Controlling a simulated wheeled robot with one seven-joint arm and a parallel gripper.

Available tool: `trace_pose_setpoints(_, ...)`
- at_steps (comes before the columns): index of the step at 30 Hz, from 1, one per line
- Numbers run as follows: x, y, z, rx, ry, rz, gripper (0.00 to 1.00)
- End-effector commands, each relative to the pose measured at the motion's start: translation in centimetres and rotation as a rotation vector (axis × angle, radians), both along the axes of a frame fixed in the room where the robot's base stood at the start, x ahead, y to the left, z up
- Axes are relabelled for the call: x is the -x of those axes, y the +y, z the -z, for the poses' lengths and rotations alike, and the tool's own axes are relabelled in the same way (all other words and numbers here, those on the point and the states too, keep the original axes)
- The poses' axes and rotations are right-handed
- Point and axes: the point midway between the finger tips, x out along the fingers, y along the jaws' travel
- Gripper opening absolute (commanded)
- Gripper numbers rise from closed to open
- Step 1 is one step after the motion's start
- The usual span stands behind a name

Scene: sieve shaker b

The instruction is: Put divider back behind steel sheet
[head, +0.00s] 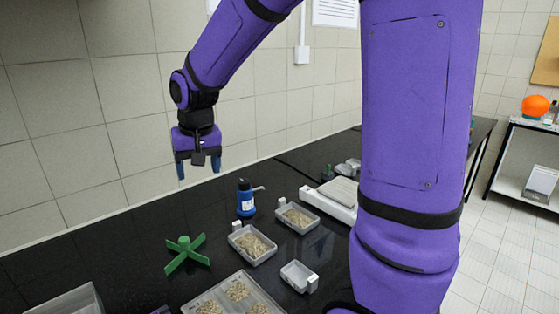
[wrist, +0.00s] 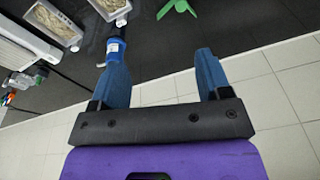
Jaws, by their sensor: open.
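A green cross-shaped piece with a central knob (head: 184,250), which may be the divider, lies on the black bench at the left in the head view. Part of it also shows at the top of the wrist view (wrist: 178,7). My gripper (head: 197,168) hangs above the back of the bench, near the tiled wall, well above and behind the green piece. Its blue fingers (wrist: 163,75) are apart with nothing between them. I cannot make out a steel sheet for certain in either view.
A blue bottle (head: 246,198) stands behind a tray of grains (head: 262,261). Another grain tray (head: 283,210), a small empty tray (head: 313,280), a compartment tray (head: 268,296) and a white scale (head: 312,196) stand nearby.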

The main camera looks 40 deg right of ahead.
Motion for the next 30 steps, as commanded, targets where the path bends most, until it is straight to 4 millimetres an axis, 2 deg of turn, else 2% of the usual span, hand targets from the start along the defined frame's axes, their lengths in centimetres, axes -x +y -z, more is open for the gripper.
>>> trace_pose_setpoints(1, 1.5, -0.4, -1.5, 0.002, -0.025, -0.012, 0.71)
trace_pose_setpoints(3, 3.4, -0.8, -3.0, 0.006, -0.051, -0.032, 0.71)
trace_pose_setpoints(9, 9.3, -1.8, -6.2, 0.021, -0.120, -0.090, 0.71)
trace_pose_setpoints(18, 18.1, -3.0, -8.5, 0.054, -0.224, -0.173, 0.71)
trace_pose_setpoints(24, 22.0, -3.3, -8.6, 0.073, -0.271, -0.214, 0.71)
trace_pose_setpoints(30, 23.4, -3.4, -8.4, 0.080, -0.286, -0.229, 0.71)
